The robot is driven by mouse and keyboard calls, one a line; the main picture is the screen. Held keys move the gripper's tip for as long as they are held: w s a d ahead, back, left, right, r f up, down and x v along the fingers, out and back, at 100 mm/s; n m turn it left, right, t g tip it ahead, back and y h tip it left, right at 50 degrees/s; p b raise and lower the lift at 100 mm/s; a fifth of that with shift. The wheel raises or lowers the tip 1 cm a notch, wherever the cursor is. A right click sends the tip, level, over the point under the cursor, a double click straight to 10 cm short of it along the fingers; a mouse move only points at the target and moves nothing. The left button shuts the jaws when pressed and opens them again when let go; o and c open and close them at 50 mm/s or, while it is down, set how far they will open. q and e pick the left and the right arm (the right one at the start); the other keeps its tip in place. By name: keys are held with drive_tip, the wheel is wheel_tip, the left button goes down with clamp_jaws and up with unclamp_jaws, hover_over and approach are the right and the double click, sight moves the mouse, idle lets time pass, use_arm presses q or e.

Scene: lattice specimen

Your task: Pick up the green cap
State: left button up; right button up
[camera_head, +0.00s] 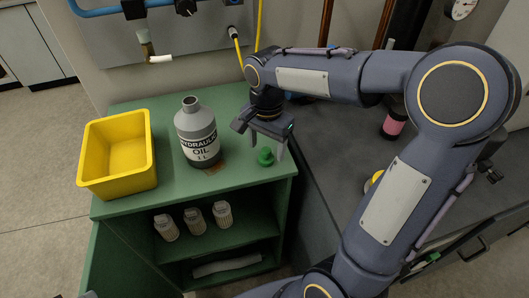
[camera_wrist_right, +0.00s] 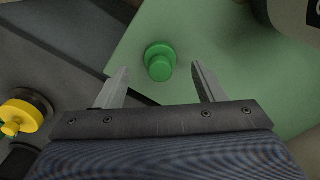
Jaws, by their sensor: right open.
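The green cap (camera_head: 265,156) sits on the green cabinet top (camera_head: 235,172), near its right edge. In the right wrist view the green cap (camera_wrist_right: 160,62) lies ahead of and between the two fingers. My right gripper (camera_head: 266,148) is open and empty, with its fingers pointing down just above and around the cap's position. In the wrist view the right gripper (camera_wrist_right: 160,85) shows both fingers apart, with no contact on the cap visible. My left gripper is not in view.
A grey hydraulic oil bottle (camera_head: 197,135) stands uncapped left of the cap. A yellow bin (camera_head: 118,155) is further left. Several small white containers (camera_head: 194,219) stand on the shelf below. A dark grey counter (camera_head: 335,165) adjoins on the right, with a pink-labelled container (camera_head: 394,124).

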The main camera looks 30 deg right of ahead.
sight(266, 150)
drive_tip(key=shift+f, duration=1.55)
drive_tip(key=shift+c, duration=0.4)
drive_tip(key=c, duration=0.9)
drive_tip(key=shift+r, duration=0.1)
drive_tip(key=shift+c, duration=0.2)
